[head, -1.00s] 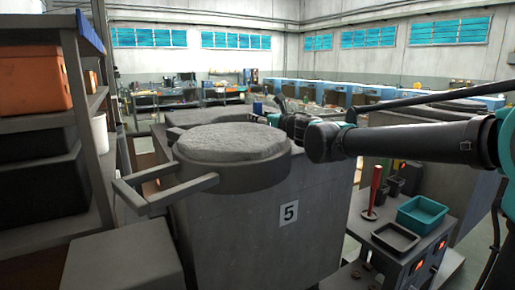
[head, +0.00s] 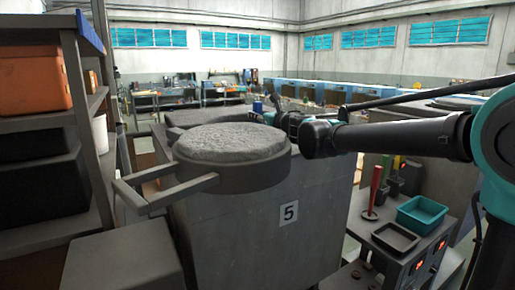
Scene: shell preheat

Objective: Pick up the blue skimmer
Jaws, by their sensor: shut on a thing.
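My gripper (head: 272,112) is far off beyond the furnace, small and dark at the end of my outstretched arm. It is shut on a small blue piece (head: 257,107) at its tip, which I take to be the blue skimmer's handle. The rest of the skimmer is too small or hidden to make out behind the furnace lid.
The grey furnace marked 5 (head: 250,235) carries a round lid (head: 230,145) with two grey bars. A cart at right holds a red-handled tool (head: 375,188), a green-handled tool (head: 386,168), a teal tray (head: 422,213) and a dark tray (head: 396,238). Shelving (head: 85,120) stands at left.

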